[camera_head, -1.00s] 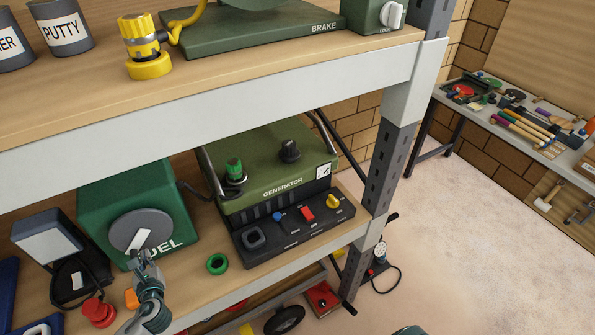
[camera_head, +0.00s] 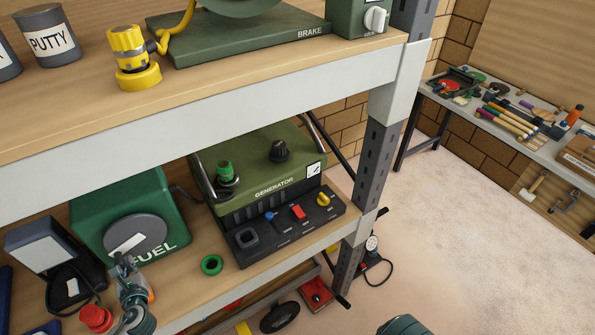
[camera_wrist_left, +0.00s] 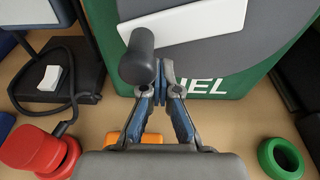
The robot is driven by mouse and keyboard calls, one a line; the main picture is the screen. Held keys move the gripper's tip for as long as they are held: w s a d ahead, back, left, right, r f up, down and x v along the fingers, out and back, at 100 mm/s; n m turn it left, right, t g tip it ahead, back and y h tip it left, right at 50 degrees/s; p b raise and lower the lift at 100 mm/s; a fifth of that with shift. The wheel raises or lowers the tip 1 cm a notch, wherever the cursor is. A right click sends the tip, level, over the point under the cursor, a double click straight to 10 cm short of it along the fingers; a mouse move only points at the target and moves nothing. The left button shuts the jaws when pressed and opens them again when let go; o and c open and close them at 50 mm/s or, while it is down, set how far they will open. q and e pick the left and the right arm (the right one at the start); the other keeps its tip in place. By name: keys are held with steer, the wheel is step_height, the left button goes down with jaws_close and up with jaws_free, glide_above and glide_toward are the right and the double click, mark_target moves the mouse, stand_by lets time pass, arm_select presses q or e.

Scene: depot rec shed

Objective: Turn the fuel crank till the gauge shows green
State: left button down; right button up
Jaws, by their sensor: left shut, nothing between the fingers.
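The green fuel box (camera_head: 118,196) stands on the lower shelf at the left. Its front carries a grey disc (camera_head: 140,228) with a white crank arm (camera_head: 128,243). In the left wrist view the arm (camera_wrist_left: 205,20) slopes gently up to the right, and a dark grip knob (camera_wrist_left: 138,62) sticks out at its left end. My left gripper (camera_wrist_left: 162,85) is shut and empty, its fingertips close beside the knob's lower right; I cannot tell whether they touch. The generator (camera_head: 262,180) has a small white dial (camera_head: 315,170) with a dark mark; no green shows on it.
A red knob (camera_wrist_left: 38,150) and an orange block (camera_wrist_left: 148,138) are near my left gripper. A green ring (camera_head: 212,265) lies right of the box. A dark device with a cable (camera_head: 72,285) stands left. The upper shelf's edge (camera_head: 220,105) hangs above.

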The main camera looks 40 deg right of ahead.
arm_select(q)
steer(key=shift+d+f, duration=0.6)
steer(key=shift+f, duration=0.05)
steer(key=shift+s, duration=0.4)
steer(key=f+p+v, duration=0.1)
steer(key=p+v, duration=0.3)
steer(key=v, duration=0.4)
steer(key=shift+s+f, duration=0.25)
steer(key=shift+f, duration=0.05)
